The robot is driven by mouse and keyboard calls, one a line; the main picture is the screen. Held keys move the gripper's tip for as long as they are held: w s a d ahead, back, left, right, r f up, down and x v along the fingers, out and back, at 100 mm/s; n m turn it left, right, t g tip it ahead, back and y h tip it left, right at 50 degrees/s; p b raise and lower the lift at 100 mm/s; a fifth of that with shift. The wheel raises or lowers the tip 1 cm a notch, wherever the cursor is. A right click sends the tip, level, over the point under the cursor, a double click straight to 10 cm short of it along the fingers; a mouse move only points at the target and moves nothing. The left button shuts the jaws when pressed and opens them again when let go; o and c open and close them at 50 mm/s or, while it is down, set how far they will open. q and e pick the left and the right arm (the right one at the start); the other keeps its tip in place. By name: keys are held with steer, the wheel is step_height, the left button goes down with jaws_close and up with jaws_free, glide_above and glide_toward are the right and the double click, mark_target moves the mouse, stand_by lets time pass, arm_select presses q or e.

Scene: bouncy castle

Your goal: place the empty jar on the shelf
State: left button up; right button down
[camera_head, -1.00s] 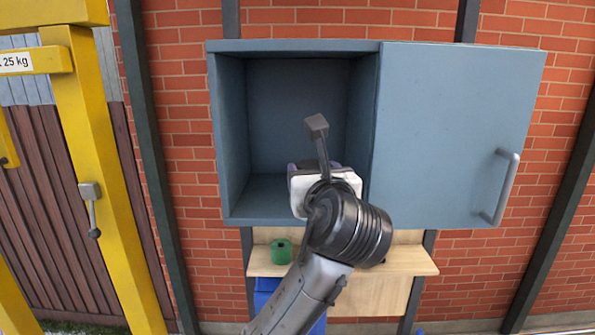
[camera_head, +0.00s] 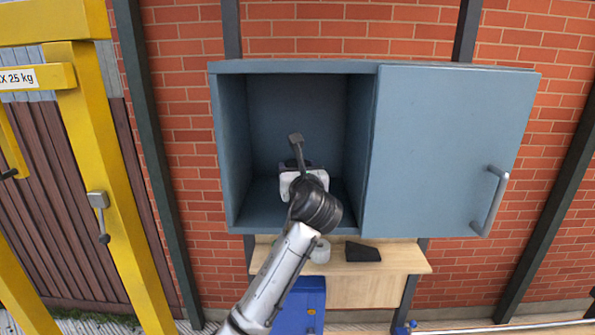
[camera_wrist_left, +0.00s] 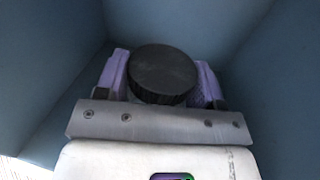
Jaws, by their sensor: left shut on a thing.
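The jar shows in the left wrist view as a round black lid (camera_wrist_left: 164,75), with its body hidden below. My left gripper (camera_head: 300,170) is shut on it, with a purple finger on each side of the lid. In the head view the wrist hides the jar almost fully. The gripper is inside the open left compartment of the blue-grey wall cabinet (camera_head: 235,150), above its floor (camera_head: 262,212). I cannot tell whether the jar touches that floor. My right gripper is not in view.
A door (camera_head: 445,150) with a grey handle (camera_head: 492,200) covers the cabinet's right part. Below is a wooden ledge (camera_head: 405,260) with a pale round item (camera_head: 321,251) and a black item (camera_head: 363,252). A yellow frame (camera_head: 100,180) stands at left.

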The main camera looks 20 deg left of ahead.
arm_select(q)
steer(key=shift+f, duration=0.6)
steer(key=shift+f, duration=0.2)
steer(key=o, duration=0.9)
steer(key=shift+o, duration=0.2)
steer(key=shift+r, duration=0.15)
steer(key=b+v, duration=0.5)
steer(key=v, duration=0.7)
